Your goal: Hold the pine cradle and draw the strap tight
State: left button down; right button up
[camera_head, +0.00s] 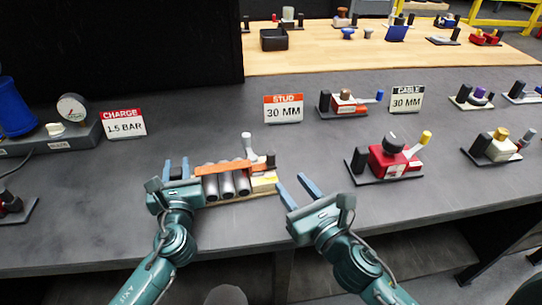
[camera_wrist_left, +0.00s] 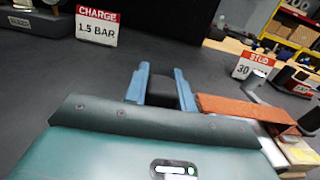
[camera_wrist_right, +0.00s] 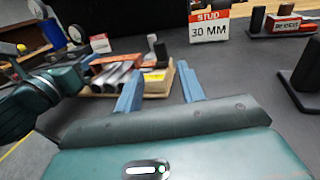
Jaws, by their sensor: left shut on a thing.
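A white lever (camera_head: 247,145) stands upright near the cradle's right end, by a pale block with a yellow label (camera_head: 264,183). My left gripper (camera_head: 176,172) is shut on a black block (camera_wrist_left: 162,92) at the cradle's left end. My right gripper (camera_head: 293,184) is open and empty, just right of the cradle, its fingers pointing away from me.
A red unit (camera_head: 392,162) with a yellow-tipped lever stands on a dark plate to the right. Signs for charge (camera_head: 124,124), stud (camera_head: 283,108) and cable (camera_head: 406,99) stand behind. A gauge (camera_head: 73,108) is at left. The bench between cradle and signs is clear.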

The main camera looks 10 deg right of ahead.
aim_at(273, 160)
jog(key=x, duration=1)
jog(key=shift+w+a, duration=0.2)
jog(key=shift+w, duration=0.15)
jog(key=shift+c, duration=0.3)
grip_shut()
